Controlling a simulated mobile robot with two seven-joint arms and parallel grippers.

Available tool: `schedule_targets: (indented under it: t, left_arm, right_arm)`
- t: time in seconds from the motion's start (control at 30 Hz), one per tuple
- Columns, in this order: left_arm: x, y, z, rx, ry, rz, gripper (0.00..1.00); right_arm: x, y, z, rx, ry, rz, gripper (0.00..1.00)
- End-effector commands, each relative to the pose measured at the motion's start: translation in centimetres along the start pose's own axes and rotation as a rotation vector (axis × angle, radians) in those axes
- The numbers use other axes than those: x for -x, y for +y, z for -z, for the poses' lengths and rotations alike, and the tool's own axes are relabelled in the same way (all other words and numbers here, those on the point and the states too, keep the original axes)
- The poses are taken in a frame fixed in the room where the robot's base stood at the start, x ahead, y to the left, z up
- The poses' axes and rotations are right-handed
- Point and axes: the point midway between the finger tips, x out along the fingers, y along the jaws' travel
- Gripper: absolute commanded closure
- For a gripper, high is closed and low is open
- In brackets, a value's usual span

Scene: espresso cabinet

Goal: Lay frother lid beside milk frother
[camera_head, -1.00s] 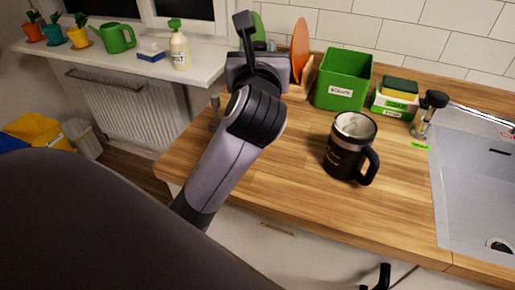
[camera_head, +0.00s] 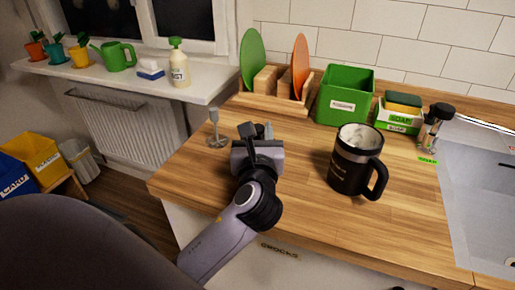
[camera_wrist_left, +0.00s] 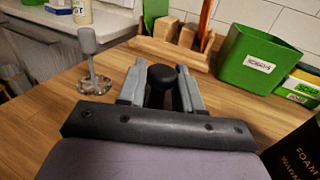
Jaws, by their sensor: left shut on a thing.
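The milk frother (camera_head: 357,165) is a black mug-like jug with a handle, upright on the wooden counter, its top uncovered. Its lettered side (camera_wrist_left: 298,158) shows at the lower right of the left wrist view. My left gripper (camera_head: 258,132) is low over the counter, left of the frother and apart from it. In the left wrist view its two fingers are shut on a round black knob of the frother lid (camera_wrist_left: 162,74). The rest of the lid is hidden, and I cannot tell whether it touches the counter. My right gripper is not in view.
A small grey whisk (camera_head: 214,130) stands left of my gripper. Behind are a wooden rack (camera_head: 262,101) with green and orange boards, a green box (camera_head: 345,96) and a soap box with sponges (camera_head: 398,115). The sink (camera_head: 470,195) is right. Counter between gripper and frother is clear.

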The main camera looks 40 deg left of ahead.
Motion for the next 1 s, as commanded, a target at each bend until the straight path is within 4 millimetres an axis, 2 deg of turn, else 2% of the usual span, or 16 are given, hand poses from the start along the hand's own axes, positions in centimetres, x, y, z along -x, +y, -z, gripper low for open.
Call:
schedule_targets:
  t: [0.03, 0.1, 0.2, 0.53, 1.0]
  left_arm:
    - [0.0, 0.0, 1.3, -0.005, 0.004, 0.000, 0.95]
    - [0.0, 0.0, 2.4, -0.005, 0.004, -0.001, 0.95]
    - [0.0, 0.0, 3.2, -0.003, 0.001, 0.000, 0.95]
    - [0.0, 0.0, 3.4, -0.002, 0.001, 0.000, 0.95]
    - [0.1, 0.0, 5.1, -0.005, 0.014, 0.000, 0.95]
  right_arm:
    - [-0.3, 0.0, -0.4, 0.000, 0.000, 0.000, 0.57]
    - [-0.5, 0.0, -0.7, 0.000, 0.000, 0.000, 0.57]
    - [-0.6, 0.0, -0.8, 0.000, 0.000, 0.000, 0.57]
    - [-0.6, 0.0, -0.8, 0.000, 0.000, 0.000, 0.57]
    - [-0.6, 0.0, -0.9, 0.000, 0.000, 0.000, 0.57]
